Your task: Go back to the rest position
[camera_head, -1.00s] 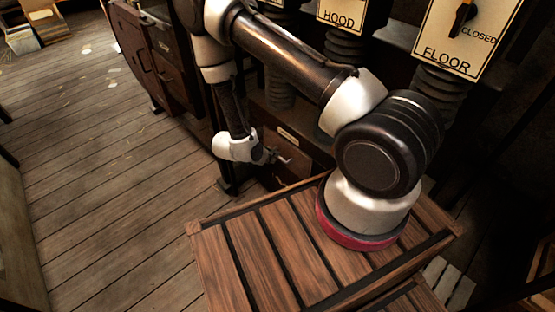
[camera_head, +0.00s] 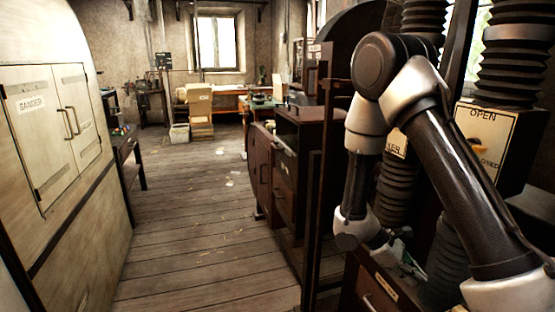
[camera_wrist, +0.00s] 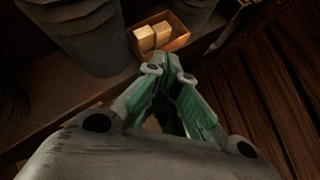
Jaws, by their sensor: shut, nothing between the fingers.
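My gripper (camera_wrist: 167,68) points away from the wrist camera, its green and grey fingers drawn together at the tips with nothing held. In the head view my gripper (camera_head: 408,262) hangs low at the right, beside the dark cabinets, and is small and partly hidden by my own arm. My arm is folded, with its elbow high and the forearm hanging down. No handwheel can be made out clearly in these frames.
A cream sander cabinet (camera_head: 58,130) stands left. Dark cabinets (camera_head: 293,170) and black pleated ducts (camera_head: 504,60) line the right, with an OPEN/CLOSED panel (camera_head: 482,128). Past my fingertips is a small wooden box (camera_wrist: 180,40) with blocks (camera_wrist: 146,38).

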